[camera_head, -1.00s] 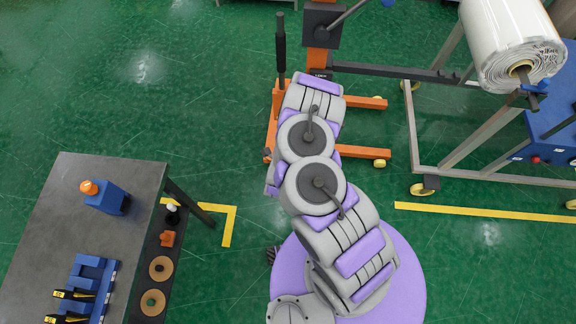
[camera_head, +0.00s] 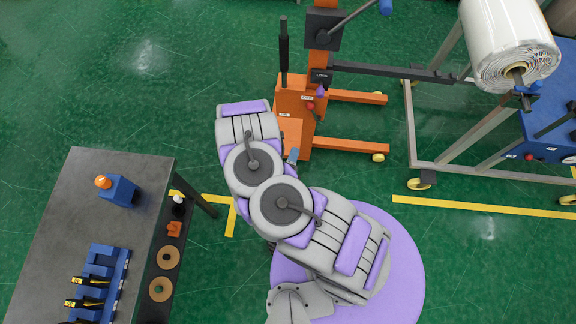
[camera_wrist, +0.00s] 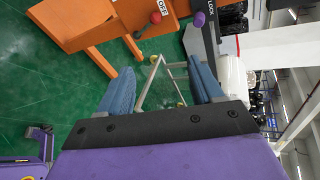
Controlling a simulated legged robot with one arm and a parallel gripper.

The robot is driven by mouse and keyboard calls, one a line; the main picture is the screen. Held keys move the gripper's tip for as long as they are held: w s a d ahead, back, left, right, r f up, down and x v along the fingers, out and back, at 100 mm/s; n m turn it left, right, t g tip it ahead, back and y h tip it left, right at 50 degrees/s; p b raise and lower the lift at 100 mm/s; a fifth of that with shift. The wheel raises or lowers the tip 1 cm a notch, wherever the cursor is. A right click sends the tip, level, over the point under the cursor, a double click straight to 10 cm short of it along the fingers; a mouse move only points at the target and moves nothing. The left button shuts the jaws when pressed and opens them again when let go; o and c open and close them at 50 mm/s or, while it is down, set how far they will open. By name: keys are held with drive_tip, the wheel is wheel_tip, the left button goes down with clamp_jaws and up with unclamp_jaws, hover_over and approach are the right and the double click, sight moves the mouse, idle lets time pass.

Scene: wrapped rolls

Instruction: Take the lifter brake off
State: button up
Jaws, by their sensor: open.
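The orange lifter (camera_head: 292,100) stands beyond my arm in the head view, with a black upright handle and a dark box on its mast. A red knob (camera_head: 310,105) and a purple knob (camera_head: 320,91) show on its body. In the wrist view the red knob (camera_wrist: 155,17) is on a lever beside an "OFF" label, and the purple knob (camera_wrist: 199,19) is near a "LOCK" label. I cannot tell for sure which is the brake. My gripper (camera_wrist: 160,66) has its blue fingers apart and empty, below and short of both knobs. In the head view my arm hides most of it.
A grey table (camera_head: 60,215) with blue holders stands at left. A white wrapped roll (camera_head: 508,45) lies on a metal frame at right. The lifter's dark boom (camera_head: 395,70) reaches toward the roll. Green floor is clear at the upper left.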

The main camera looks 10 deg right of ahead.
drive_tip(key=shift+p+v, duration=0.6)
drive_tip(key=shift+v, duration=1.3)
drive_tip(key=shift+c, duration=0.4)
